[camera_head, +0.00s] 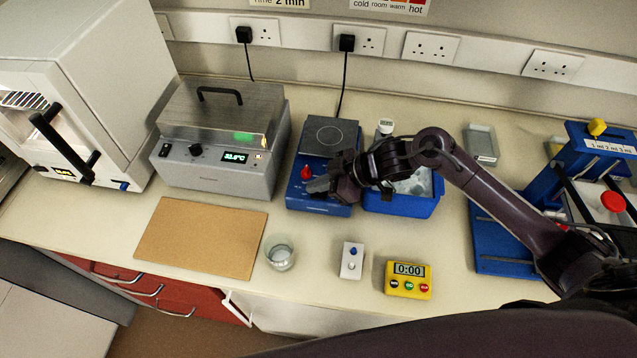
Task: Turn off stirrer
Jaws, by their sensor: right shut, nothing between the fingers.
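The stirrer (325,138) is a blue unit with a dark square top plate marked with a circle. It stands at the middle of the bench. A red knob (306,173) shows on the left of its blue front. My right gripper (313,187) is shut and empty, its fingertips over the stirrer's front just below and right of the red knob. I cannot tell whether the fingers touch the knob. My gripper and wrist hide the right part of the stirrer's front. My left gripper is not in view.
A water bath (215,175) with a lit display stands left of the stirrer. A blue tub (420,207) sits right of it under my forearm. A glass beaker (281,254), a small white box (351,262), a yellow timer (407,279) and a brown board (200,237) lie in front.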

